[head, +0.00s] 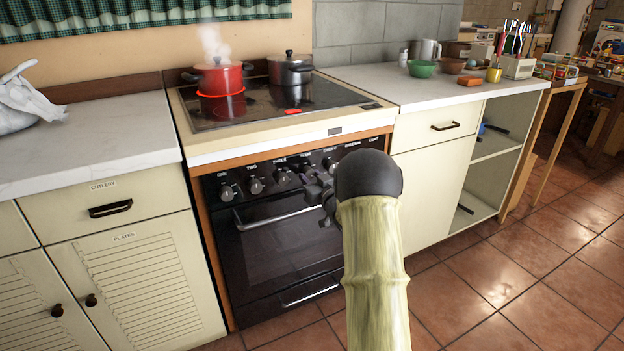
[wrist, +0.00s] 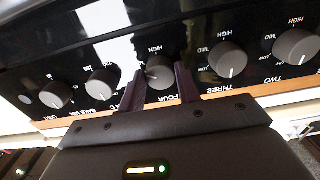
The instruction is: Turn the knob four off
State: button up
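Knob four (wrist: 160,72) is a round grey knob on the black oven panel. In the wrist view it sits between the two dark fingers of my gripper (wrist: 159,85), with the label FOUR just below it, upside down. The fingers lie close against both sides of the knob, and its pointer mark is hard to make out. In the head view my gripper (head: 328,198) is at the panel and my arm hides the knob. A red pot (head: 218,78) steams on a glowing red ring of the stove top (head: 250,122).
Knob three (wrist: 228,60) and knob two (wrist: 296,46) are to the right in the wrist view; more knobs (wrist: 103,83) are to the left. A dark pot (head: 291,68) stands behind on the stove. The oven door handle (head: 275,217) is below the knobs. Tiled floor is clear on the right.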

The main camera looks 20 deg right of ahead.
dwell(0.4)
jog(key=n+b, duration=0.2)
jog(key=n, duration=0.1)
jog(key=shift+f+n, duration=0.15)
jog(key=shift+n, duration=0.15)
jog(key=n+b, duration=0.2)
jog(key=n, duration=0.1)
jog(key=n+b, duration=0.2)
jog(key=n, duration=0.2)
jog(key=shift+f+b, duration=0.1)
jog(key=shift+b, duration=0.3)
jog(key=n+b, duration=0.2)
jog(key=n, duration=0.1)
jog(key=shift+n+b, duration=0.35)
jog(key=shift+n, duration=0.05)
jog(key=n+b, duration=0.5)
jog(key=n, duration=0.1)
jog(key=shift+n+b, duration=1.4)
jog(key=shift+n, duration=0.4)
jog(key=shift+r, duration=0.25)
